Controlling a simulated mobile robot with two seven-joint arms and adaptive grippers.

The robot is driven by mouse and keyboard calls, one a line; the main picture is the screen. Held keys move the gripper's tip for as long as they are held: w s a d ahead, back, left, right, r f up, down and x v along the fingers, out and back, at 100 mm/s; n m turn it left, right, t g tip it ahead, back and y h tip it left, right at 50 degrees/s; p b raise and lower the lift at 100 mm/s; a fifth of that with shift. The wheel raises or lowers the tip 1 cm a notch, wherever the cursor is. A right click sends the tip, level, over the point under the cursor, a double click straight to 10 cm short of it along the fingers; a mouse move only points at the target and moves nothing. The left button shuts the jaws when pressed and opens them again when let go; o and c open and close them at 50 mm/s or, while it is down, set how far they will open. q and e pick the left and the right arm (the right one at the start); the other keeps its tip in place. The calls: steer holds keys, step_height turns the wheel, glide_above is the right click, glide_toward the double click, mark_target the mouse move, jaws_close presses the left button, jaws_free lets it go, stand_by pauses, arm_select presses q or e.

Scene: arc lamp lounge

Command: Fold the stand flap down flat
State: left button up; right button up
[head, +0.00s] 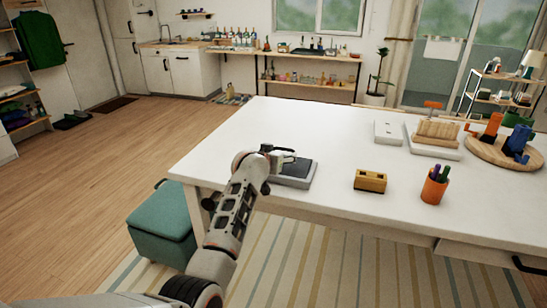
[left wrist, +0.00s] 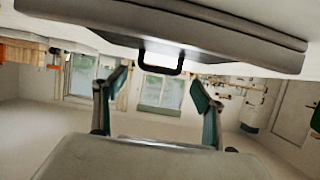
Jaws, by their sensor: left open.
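A low grey stand (head: 297,180) with a dark top face (head: 294,167) sits near the table's left front edge in the head view. My left gripper (head: 284,155) is just above its far left part and covers some of it. In the left wrist view, which looks upside down, a grey slab (left wrist: 190,28) fills the top, with a black loop handle (left wrist: 179,70) standing from it. My left gripper (left wrist: 160,80) is open there, its fingers apart on both sides of the handle. I cannot tell the flap's exact tilt. My right gripper is not in view.
On the white table (head: 240,135) stand a yellow slotted block (head: 370,181), an orange pen cup (head: 434,187), a wooden piece on a white base (head: 437,133) and a round board (head: 496,156) with holders. A teal stool (head: 160,225) is beside the table. The table's far left is clear.

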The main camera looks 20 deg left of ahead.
arm_select(q)
steer(key=shift+v, duration=2.3)
steer(key=shift+f, duration=0.1)
